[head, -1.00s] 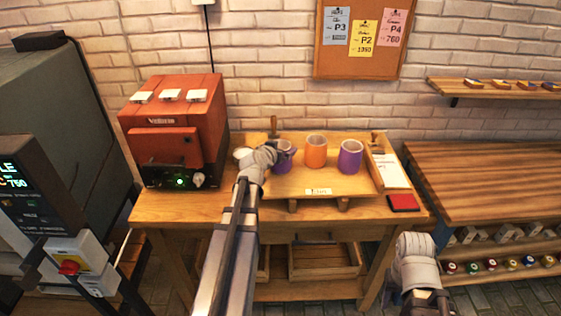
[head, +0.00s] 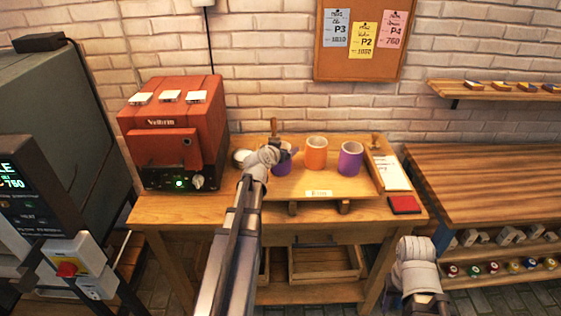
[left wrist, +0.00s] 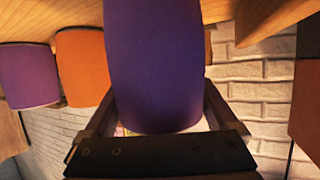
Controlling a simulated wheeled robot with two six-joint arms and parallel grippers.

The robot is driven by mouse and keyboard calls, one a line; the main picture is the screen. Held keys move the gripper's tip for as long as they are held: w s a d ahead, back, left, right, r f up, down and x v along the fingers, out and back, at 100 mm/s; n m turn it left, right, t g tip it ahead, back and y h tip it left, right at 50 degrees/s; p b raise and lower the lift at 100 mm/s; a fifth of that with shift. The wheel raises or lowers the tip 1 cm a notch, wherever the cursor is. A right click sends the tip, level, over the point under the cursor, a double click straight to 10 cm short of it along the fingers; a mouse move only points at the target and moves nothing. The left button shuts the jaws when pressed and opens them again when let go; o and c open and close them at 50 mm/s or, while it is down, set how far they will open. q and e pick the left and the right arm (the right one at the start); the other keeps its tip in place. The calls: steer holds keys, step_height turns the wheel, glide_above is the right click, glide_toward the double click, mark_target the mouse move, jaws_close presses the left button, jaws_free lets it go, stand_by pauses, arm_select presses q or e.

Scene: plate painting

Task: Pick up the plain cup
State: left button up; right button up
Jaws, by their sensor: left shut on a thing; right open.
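A purple cup (head: 283,166) stands at the left of a row on the wooden tray. My left gripper (head: 272,155) is at this cup and hides part of it. In the left wrist view the purple cup (left wrist: 155,60) fills the middle, with a finger on each side; it is shut on the cup. The visible side is plain, without a pattern. An orange cup (head: 316,153) and another purple cup (head: 350,158) stand to the right. My right gripper (head: 415,300) is low at the right, far from the cups; its fingers are barely visible.
The tray (head: 318,193) sits on a wooden table. A red kiln-like machine (head: 173,135) stands left of the tray. A small white round thing (head: 240,155) is partly behind my left wrist. A red pad (head: 404,204) lies at the table's right. A second wooden table (head: 490,180) is further right.

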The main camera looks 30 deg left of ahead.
arm_select(q)
steer(key=shift+c, duration=1.1)
step_height(320, 180, up, 10)
steer(key=p, duration=1)
